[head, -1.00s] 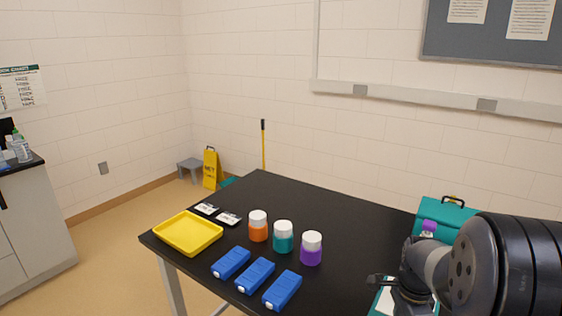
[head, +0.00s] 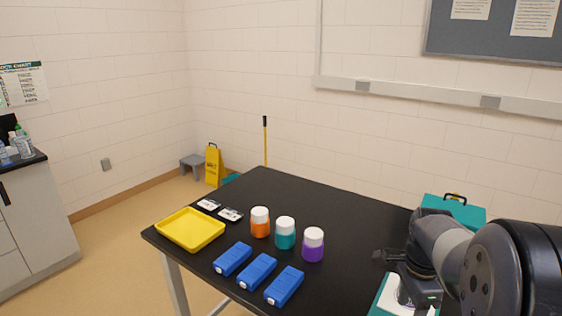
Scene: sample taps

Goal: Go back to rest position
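My gripper (head: 384,256) is at the right of the head view, above the right part of the black table (head: 345,195). Its fingers are small and dark against the table, and I cannot tell whether they are open or shut. I see nothing held in it. My arm covers the right front of the view. An orange jar (head: 260,222), a teal jar (head: 285,233) and a purple jar (head: 313,245), all with white lids, stand upright in a row, left of the gripper and apart from it. Three blue devices (head: 257,271) lie in front of them.
A yellow tray (head: 190,229) is at the table's left corner, with two small cards (head: 231,214) beside it. A teal case (head: 455,210) stands at the back right, and a teal clipboard (head: 380,305) lies under my arm. The table's back middle is clear.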

